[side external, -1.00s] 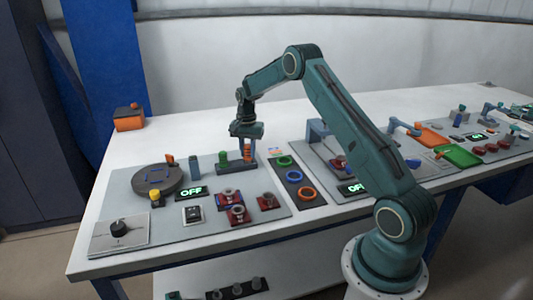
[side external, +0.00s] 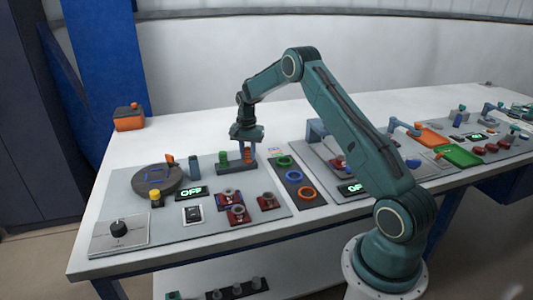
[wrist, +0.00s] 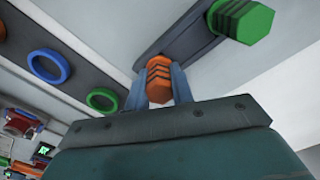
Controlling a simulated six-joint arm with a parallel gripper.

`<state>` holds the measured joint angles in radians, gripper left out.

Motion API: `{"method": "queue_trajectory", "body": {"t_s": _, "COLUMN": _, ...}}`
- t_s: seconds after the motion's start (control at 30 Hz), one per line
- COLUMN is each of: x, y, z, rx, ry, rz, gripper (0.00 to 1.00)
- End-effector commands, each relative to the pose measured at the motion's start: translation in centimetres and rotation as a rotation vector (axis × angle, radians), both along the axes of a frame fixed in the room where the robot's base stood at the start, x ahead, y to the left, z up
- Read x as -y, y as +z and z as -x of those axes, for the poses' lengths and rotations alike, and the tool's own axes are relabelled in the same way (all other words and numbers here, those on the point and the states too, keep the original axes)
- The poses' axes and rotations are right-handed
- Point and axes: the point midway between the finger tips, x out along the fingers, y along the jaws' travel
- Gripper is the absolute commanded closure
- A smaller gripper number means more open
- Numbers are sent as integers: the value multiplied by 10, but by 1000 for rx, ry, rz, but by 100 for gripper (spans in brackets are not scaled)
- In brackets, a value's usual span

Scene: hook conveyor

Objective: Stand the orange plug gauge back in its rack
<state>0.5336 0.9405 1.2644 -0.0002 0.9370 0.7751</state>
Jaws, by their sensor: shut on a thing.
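The orange plug gauge (side external: 248,156) is upright between the blue fingers of my gripper (side external: 249,151), at the right end of its dark rack (side external: 236,168). In the wrist view the gauge's orange top with dark chevrons (wrist: 159,78) shows between the two fingers (wrist: 157,90), which are shut on it. The dark rack (wrist: 182,42) runs behind it. A green plug gauge (side external: 222,158) stands at the rack's other end and shows in the wrist view (wrist: 244,20). The orange gauge's lower end is hidden in the wrist view, so I cannot tell how deep it sits.
A dark tray (side external: 299,182) with green, blue and orange rings lies right of the rack. A green OFF display (side external: 191,191), a round dark turntable (side external: 157,180) and several red blocks are nearby. The white table behind the rack is clear.

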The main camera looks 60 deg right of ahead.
Motion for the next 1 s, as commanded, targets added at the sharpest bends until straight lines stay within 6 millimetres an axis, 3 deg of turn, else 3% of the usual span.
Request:
{"method": "queue_trajectory", "body": {"t_s": 0.4, "x": 0, "y": 1, "z": 0, "rx": 1, "ry": 0, "rz": 1, "gripper": 100}}
{"method": "queue_trajectory", "body": {"t_s": 0.43, "x": 0, "y": 1, "z": 0, "rx": 1, "ry": 0, "rz": 1, "gripper": 73}}
{"method": "queue_trajectory", "body": {"t_s": 0.53, "x": 0, "y": 1, "z": 0, "rx": 1, "ry": 0, "rz": 1, "gripper": 53}}
{"method": "queue_trajectory", "body": {"t_s": 0.73, "x": 0, "y": 1, "z": 0, "rx": 0, "ry": 0, "rz": 1, "gripper": 51}}
{"method": "queue_trajectory", "body": {"t_s": 0.87, "x": 0, "y": 0, "z": 0, "rx": 0, "ry": 0, "rz": 0, "gripper": 33}}
{"method": "queue_trajectory", "body": {"t_s": 1.0, "x": 0, "y": 0, "z": 0, "rx": 0, "ry": 0, "rz": 0, "gripper": 33}}
